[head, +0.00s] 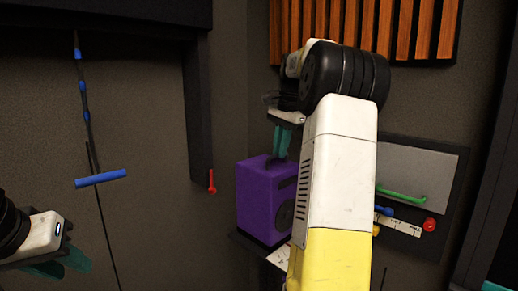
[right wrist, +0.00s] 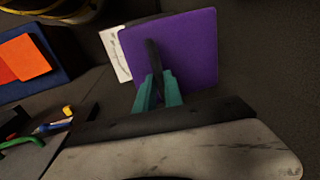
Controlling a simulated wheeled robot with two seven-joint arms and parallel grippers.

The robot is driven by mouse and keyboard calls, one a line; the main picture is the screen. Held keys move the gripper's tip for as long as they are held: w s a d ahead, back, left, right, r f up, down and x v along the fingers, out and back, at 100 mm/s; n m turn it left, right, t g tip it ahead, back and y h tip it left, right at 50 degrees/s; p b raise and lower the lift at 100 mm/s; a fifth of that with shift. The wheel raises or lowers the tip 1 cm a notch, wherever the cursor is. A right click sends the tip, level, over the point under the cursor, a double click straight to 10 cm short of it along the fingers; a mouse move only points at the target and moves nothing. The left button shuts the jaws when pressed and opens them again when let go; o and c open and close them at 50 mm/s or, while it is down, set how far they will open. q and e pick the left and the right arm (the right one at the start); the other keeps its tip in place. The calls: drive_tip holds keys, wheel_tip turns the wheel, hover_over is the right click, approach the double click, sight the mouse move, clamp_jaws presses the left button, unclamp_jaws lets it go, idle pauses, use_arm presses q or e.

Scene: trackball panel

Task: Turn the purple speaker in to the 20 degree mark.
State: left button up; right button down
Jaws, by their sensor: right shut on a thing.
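The purple speaker (head: 256,208) stands on a dark shelf (head: 240,238) in the corner, in the middle of the head view. My right gripper (head: 281,143) reaches down over its top, and my right arm hides part of its right side. In the right wrist view, the teal fingers (right wrist: 158,88) are shut on a dark upright handle (right wrist: 152,55) on the speaker's purple top (right wrist: 195,48). A white scale card (right wrist: 115,55) lies beside the speaker, and its marks are too small to read. My left gripper (head: 62,263) is open and empty at the lower left.
A panel (head: 415,172) with a green handle (head: 401,194), a red knob (head: 429,224) and a blue knob (head: 384,210) is right of my arm. A blue bar (head: 101,178) hangs at left. A red-ended post (head: 211,182) is left of the speaker.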

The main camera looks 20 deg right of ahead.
drive_tip(key=shift+a, duration=0.1)
idle(0.5)
drive_tip(key=m, duration=0.1)
drive_tip(key=a+m, duration=0.1)
drive_tip(key=m, duration=0.2)
drive_tip(key=shift+s+a+h, duration=0.15)
drive_tip(key=shift+s+h, duration=0.1)
drive_tip(key=shift+h, duration=0.05)
drive_tip(key=c, duration=1.5)
unclamp_jaws()
drive_tip(key=shift+o, duration=0.2)
drive_tip(key=shift+r, duration=0.1)
wheel_tip(320, 180, up, 8)
drive_tip(key=s, duration=0.1)
drive_tip(key=shift+s+f, duration=0.25)
